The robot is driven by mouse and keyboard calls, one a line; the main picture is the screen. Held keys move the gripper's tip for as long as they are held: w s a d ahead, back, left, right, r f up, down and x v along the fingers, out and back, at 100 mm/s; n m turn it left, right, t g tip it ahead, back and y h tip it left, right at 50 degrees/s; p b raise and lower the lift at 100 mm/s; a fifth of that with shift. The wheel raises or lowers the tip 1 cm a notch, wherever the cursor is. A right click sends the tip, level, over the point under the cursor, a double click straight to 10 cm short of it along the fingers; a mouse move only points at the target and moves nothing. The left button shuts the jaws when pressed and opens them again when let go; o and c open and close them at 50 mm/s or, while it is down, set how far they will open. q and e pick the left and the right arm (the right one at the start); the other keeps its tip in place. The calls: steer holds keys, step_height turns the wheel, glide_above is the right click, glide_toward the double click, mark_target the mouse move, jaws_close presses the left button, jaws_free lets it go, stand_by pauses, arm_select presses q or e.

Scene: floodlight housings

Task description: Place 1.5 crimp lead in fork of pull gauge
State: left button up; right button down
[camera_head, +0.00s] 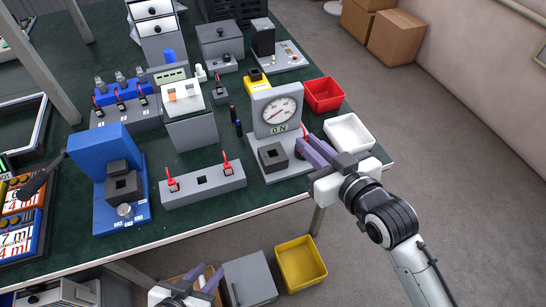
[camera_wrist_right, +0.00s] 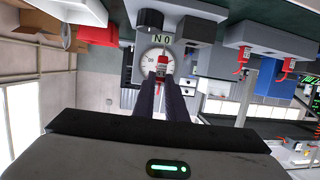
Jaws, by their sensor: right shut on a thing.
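The pull gauge (camera_head: 277,108) is a grey stand with a white round dial and a dark square block (camera_head: 272,157) on its base; its dial also shows in the right wrist view (camera_wrist_right: 152,58). My right gripper (camera_head: 307,143) is at the gauge's right side, shut on a small red crimp lead (camera_wrist_right: 161,68), whose tip shows in front of the dial. Its size marking is too small to read. Whether the lead touches the fork cannot be told. My left gripper (camera_head: 206,277) is low, in front of the table edge, its purple fingers apart and empty.
A grey holder (camera_head: 203,188) with two red leads (camera_head: 173,184) stands left of the gauge. A blue press (camera_head: 105,180) is further left. A red bin (camera_head: 323,94) and a white bin (camera_head: 349,134) sit right of the gauge. A yellow bin (camera_head: 300,262) is below the table.

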steer(key=w+a+r, duration=0.2)
steer(key=a+r, duration=0.3)
steer(key=a, duration=0.2)
glide_above(277, 162)
steer(key=shift+m+h, duration=0.4)
step_height(277, 162, down, 5)
steer(key=shift+r, duration=0.1)
step_height(277, 162, down, 4)
steer(key=shift+f+b, duration=0.25)
steer(key=shift+b, duration=0.2)
steer(key=c, duration=1.8)
jaws_free()
